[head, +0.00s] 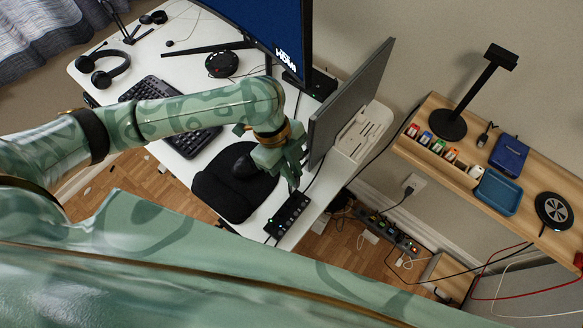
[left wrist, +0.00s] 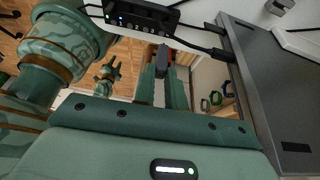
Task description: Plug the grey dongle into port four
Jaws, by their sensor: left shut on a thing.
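My left gripper (head: 292,184) hangs over the white desk, just above and behind a black hub (head: 288,216) with a row of ports. In the left wrist view the fingers (left wrist: 164,74) are shut on a small dark grey dongle (left wrist: 162,57). The dongle is apart from the hub (left wrist: 138,14), which shows at the top of that view. In the head view the dongle is hidden by the gripper.
A monitor (head: 350,100) stands close right of my left gripper. A black mouse mat (head: 232,186) and keyboard (head: 170,115) lie to the left. A cable (left wrist: 200,46) runs from the hub. A wooden shelf (head: 470,110) holds small items at the right.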

